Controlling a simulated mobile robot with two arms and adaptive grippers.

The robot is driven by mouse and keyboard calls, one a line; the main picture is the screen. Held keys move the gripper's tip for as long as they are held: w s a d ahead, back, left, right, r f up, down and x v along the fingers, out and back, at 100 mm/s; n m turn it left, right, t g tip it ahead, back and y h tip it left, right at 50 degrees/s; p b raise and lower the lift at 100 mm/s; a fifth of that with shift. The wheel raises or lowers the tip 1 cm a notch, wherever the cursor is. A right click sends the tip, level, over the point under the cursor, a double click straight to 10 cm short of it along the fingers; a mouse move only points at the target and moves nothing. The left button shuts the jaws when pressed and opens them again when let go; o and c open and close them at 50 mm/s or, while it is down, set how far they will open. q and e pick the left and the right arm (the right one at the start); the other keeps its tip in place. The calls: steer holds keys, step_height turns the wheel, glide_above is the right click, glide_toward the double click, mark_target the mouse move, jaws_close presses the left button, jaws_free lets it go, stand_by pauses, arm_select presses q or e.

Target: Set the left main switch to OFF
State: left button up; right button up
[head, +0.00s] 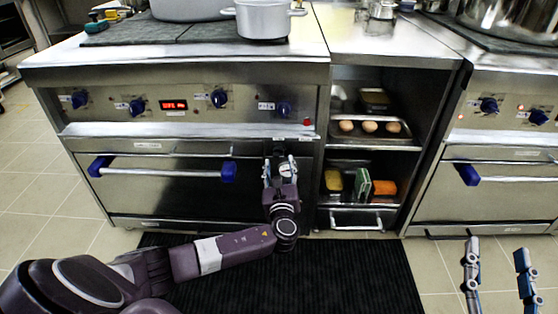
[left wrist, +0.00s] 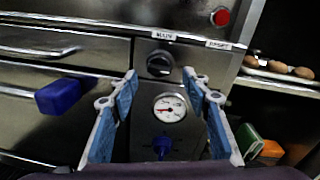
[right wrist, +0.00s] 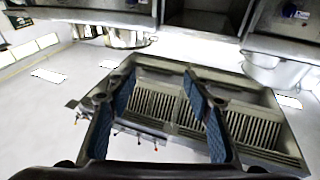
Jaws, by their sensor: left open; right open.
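The left main switch (left wrist: 160,64) is a dark round rotary knob on the stove's front panel, under a small label that seems to read MAIN. Its handle bar looks about level in the left wrist view. My left gripper (left wrist: 160,76) is open, with its fingers pointing at the panel and the switch between and just beyond the fingertips. I cannot tell how near they are to it. In the head view my left gripper (head: 279,168) largely covers this area. My right gripper (head: 497,247) is open and empty at the lower right, away from the left stove.
Below the switch are a pressure gauge (left wrist: 170,107) and a blue knob (left wrist: 162,147). A red button (left wrist: 221,17) is above right. A blue-ended oven handle (head: 160,170) is to the left. Shelves with eggs (head: 370,127) stand right. A black mat (head: 290,275) covers the floor.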

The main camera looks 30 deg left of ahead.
mark_target(279, 155)
arm_select(q)
steer(key=shift+b+x, duration=0.6)
steer(key=shift+x, duration=1.55)
arm_select(e)
steer(key=s+r+t+y, duration=0.1)
steer(key=s+r+t, duration=0.2)
steer(key=r, duration=0.4)
steer(key=shift+t, duration=0.6)
steer(key=shift+r, duration=0.1)
arm_select(q)
steer(key=c, duration=1.2)
steer(key=shift+o, duration=0.2)
